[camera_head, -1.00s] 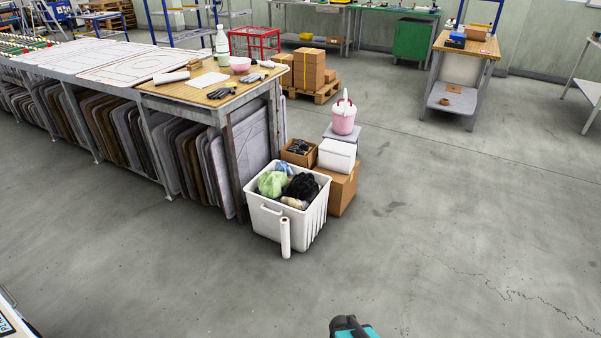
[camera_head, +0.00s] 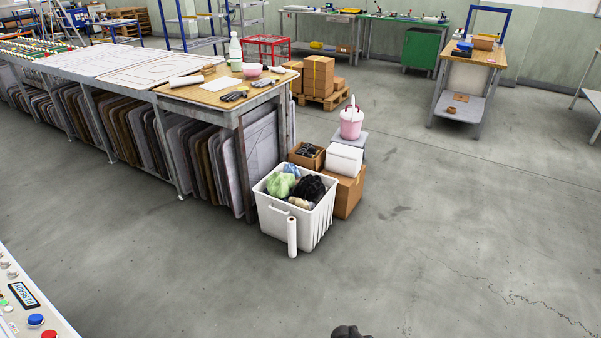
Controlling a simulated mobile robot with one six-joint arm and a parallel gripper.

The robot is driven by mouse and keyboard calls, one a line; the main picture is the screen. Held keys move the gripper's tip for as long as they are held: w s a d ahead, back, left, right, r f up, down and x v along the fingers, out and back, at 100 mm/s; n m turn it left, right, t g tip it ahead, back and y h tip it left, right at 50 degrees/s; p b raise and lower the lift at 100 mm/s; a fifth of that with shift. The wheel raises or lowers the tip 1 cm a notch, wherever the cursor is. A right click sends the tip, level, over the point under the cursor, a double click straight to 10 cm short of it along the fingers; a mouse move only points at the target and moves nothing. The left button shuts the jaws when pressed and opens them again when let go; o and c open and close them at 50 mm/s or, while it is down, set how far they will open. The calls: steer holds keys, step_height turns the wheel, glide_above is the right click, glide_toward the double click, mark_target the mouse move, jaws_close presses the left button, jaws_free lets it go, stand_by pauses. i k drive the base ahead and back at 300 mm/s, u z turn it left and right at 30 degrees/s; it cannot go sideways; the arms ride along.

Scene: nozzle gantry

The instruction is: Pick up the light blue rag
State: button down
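A small light blue patch of cloth (camera_head: 291,170), which looks like the light blue rag, lies at the back of the white bin (camera_head: 305,228). It is partly hidden behind a light green cloth (camera_head: 281,186) and a black cloth (camera_head: 307,188). The bin stands on the floor by the end of the long table. Only a dark rounded piece of my arm shows at the bottom edge. My gripper's fingers are not in view, and the bin is well away from that piece.
A white roll (camera_head: 292,237) stands against the bin's front. Cartons (camera_head: 348,193) and a pink bucket (camera_head: 351,120) stand behind it. The wood-topped table (camera_head: 205,95) is to the left. A control panel (camera_head: 30,305) fills the lower left corner. The floor in front and right is clear.

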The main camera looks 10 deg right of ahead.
mark_target(290, 168)
steer(key=u, duration=0.2)
steer(key=i, duration=1.35)
steer(key=u, duration=0.9)
steer(key=i, duration=1.4)
steer(key=z, duration=0.15)
